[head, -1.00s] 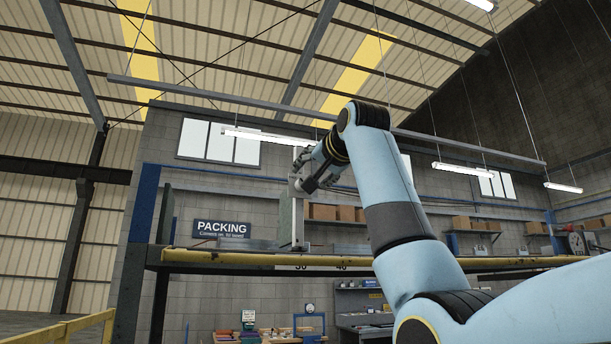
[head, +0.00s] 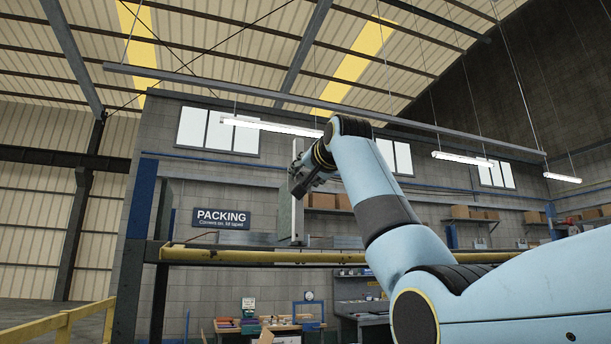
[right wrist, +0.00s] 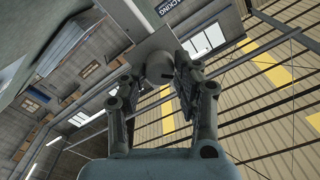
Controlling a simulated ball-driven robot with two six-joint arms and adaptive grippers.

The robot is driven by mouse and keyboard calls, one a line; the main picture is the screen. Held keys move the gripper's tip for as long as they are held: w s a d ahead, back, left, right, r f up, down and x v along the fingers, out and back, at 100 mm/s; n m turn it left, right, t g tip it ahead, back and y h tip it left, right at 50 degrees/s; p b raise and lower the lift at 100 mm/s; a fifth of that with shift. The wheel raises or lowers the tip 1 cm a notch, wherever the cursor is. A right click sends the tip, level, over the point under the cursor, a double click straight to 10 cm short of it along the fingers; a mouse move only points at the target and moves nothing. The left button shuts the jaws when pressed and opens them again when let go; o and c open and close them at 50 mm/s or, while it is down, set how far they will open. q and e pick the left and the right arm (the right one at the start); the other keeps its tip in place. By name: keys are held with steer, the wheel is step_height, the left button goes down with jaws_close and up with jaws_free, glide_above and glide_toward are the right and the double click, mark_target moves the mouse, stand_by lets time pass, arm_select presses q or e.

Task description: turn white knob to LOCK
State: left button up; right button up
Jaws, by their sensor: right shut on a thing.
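The white knob (right wrist: 159,68) shows in the right wrist view as a pale grey round piece on a flat square plate (right wrist: 150,43). My right gripper (right wrist: 160,78) is shut on the knob, with a finger on either side of it. In the head view the right gripper (head: 298,187) is at the upright narrow panel (head: 298,222), which I see nearly edge-on. The knob is hidden there behind the gripper. No LOCK mark is readable, so I cannot tell the knob's setting. My left gripper is not in view.
A yellow-edged beam (head: 330,257) runs across below the panel. A dark green upright board (head: 164,210) stands to the left, with a PACKING sign (head: 221,219) on the wall between. Shelved boxes (head: 470,212) are behind my right arm.

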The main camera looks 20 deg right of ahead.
jaws_close()
steer(key=shift+m, duration=0.3)
steer(key=m+p, duration=0.2)
steer(key=m, duration=0.1)
steer(key=shift+m, duration=0.3)
steer(key=m+p, duration=0.2)
steer(key=m, duration=0.2)
steer(key=shift+m, duration=0.3)
steer(key=m+p, duration=0.2)
steer(key=m, duration=0.3)
steer(key=shift+f, duration=0.1)
steer(key=shift+f+m+p, duration=0.1)
steer(key=shift+m+p, duration=0.55)
steer(key=shift+m, duration=1.35)
